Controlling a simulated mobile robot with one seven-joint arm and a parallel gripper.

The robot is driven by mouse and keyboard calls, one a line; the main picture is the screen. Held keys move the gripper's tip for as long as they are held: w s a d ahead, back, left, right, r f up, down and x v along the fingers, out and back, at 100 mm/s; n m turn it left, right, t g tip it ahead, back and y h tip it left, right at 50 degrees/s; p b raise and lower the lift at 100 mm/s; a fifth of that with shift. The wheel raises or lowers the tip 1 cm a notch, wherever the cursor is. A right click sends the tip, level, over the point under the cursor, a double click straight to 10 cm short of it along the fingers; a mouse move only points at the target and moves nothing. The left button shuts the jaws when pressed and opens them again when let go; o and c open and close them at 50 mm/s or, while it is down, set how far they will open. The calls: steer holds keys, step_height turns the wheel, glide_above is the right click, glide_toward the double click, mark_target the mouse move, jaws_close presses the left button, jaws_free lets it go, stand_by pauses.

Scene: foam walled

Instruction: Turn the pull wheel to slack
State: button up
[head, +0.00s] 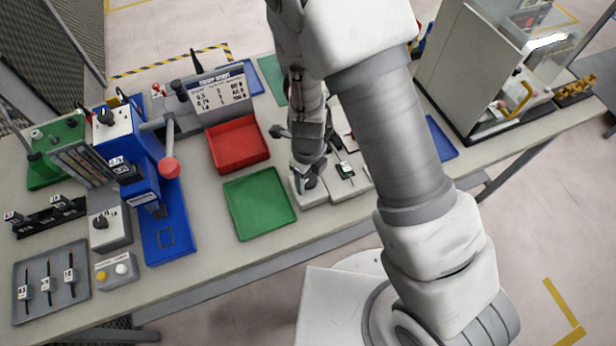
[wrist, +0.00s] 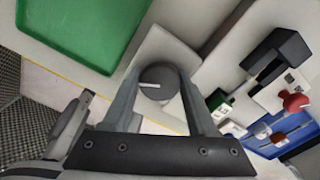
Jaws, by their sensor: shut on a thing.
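The pull wheel seems to be the dark grey round knob (wrist: 160,82) with a white pointer line, on a pale box (wrist: 168,48) in the wrist view. My gripper (wrist: 160,88) is shut on this knob, one finger on each side. The white line points roughly left in that view. In the head view my gripper (head: 306,178) reaches down to the pale box (head: 315,192), and my arm and fingers hide most of the knob. I cannot read any slack mark on the box.
A green tray (head: 260,203) lies left of the box, with a red tray (head: 238,146) behind it. Right of the box is a small pale fixture (head: 346,172). A blue press with a red ball lever (head: 169,167) stands further left. A glass-fronted cabinet (head: 490,75) stands at the right.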

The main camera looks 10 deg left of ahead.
steer(key=n, duration=0.5)
steer(key=shift+n, duration=0.4)
steer(key=n+b, duration=0.1)
steer(key=n, duration=0.5)
steer(key=shift+b, duration=0.4)
steer(key=n+b, duration=0.2)
steer(key=n, duration=0.4)
steer(key=shift+f+n, duration=0.1)
steer(key=shift+n, duration=0.3)
steer(key=n+b, duration=0.2)
steer(key=n, duration=0.4)
steer(key=shift+b, duration=0.4)
steer(key=n+b, duration=0.1)
steer(key=n, duration=0.5)
steer(key=shift+n+b, duration=0.3)
steer(key=shift+b, duration=0.1)
steer(key=n, duration=0.8)
steer(key=n+p, duration=0.1)
steer(key=n, duration=0.2)
steer(key=shift+r+n, duration=0.2)
steer(key=shift+n, duration=0.2)
steer(key=n+p, duration=0.2)
steer(key=n, duration=0.3)
steer(key=shift+f+n, duration=0.1)
steer(key=shift+n, duration=0.2)
